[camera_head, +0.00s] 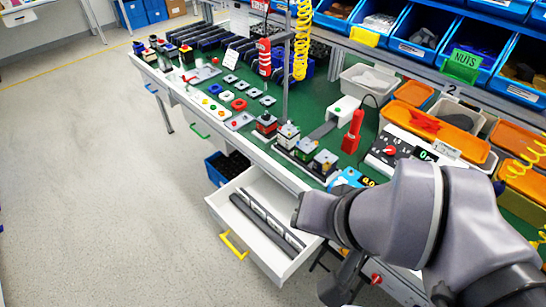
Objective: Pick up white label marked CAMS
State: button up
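I cannot make out a label that reads CAMS. A small white label (447,149) stands at the front of an orange bin at the right, its print too small to read. Another white printed card (232,58) lies among the black parts at the back of the green bench top. My grey arm fills the lower right and hides part of the bench's front edge. The dark end of my arm, with my gripper (343,287), is low in the picture, right of the open drawer. Its fingers are not clear, and I see nothing held in it.
A white drawer (219,206) with a yellow handle stands open below the bench, with long dark rails inside. Switch parts (288,133) and coloured rings (239,104) cover the green top (318,97). Blue bins (415,45) line the back shelf. The floor at left is clear.

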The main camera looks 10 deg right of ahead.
aim_at(255, 208)
jog(key=k+j+z, duration=0.15)
jog(key=k+j, duration=0.45)
jog(key=k+j+z, duration=0.15)
jog(key=k+j, duration=0.35)
jog(key=k, duration=0.25)
